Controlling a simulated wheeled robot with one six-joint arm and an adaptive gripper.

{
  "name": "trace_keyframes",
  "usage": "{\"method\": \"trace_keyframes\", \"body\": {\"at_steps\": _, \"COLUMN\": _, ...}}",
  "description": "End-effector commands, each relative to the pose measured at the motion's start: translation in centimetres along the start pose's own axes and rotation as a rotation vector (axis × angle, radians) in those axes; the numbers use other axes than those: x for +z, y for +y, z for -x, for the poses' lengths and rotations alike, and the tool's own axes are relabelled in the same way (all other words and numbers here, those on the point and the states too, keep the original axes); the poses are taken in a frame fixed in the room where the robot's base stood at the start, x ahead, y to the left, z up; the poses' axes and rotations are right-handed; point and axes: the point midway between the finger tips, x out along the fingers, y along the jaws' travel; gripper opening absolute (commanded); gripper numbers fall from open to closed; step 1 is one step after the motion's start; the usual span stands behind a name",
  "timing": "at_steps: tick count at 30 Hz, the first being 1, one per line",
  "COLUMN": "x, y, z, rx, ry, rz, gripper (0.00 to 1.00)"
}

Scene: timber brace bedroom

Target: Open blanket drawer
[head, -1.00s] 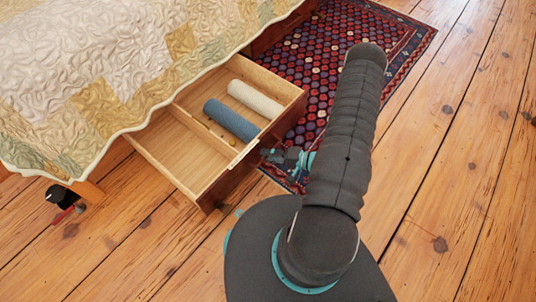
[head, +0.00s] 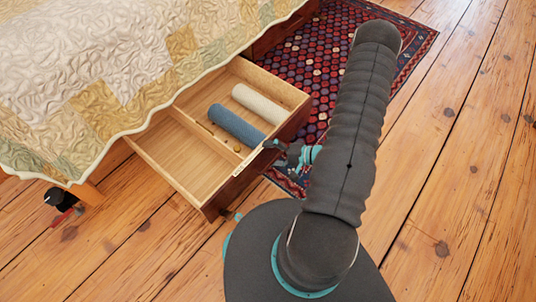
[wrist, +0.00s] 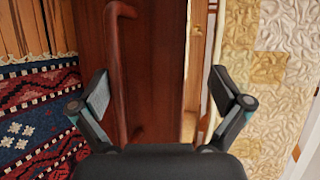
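The blanket drawer (head: 188,182) stands pulled out from under the bed in the head view, its inside exposed. It holds a blue roll (head: 236,126) and a cream roll (head: 260,103) in its far compartment; the near compartment looks empty. In the wrist view, the dark red-brown drawer front (wrist: 160,60) with its curved handle (wrist: 115,70) lies between the fingers of my gripper (wrist: 160,88). The fingers are spread wide, apart from each other. In the head view my gripper (head: 280,148) is at the drawer front, partly hidden; contact with the drawer cannot be told.
A quilt (head: 90,70) covers the bed and hangs over above the drawer. A patterned red and blue rug (head: 395,55) lies beyond the drawer. A small black and red item (head: 62,202) is by the bed leg. The plank floor (head: 460,190) at right is clear.

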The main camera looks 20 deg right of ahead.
Motion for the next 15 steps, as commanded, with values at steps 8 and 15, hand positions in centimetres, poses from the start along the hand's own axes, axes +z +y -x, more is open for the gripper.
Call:
{"method": "trace_keyframes", "body": {"at_steps": 8, "x": -0.1, "y": -6.4, "z": 1.4, "rx": -0.144, "ry": 0.015, "rz": 0.017, "gripper": 0.71}}
{"method": "trace_keyframes", "body": {"at_steps": 15, "x": 0.0, "y": -6.0, "z": 0.9, "rx": -0.139, "ry": 0.009, "rz": 0.018, "gripper": 0.37}}
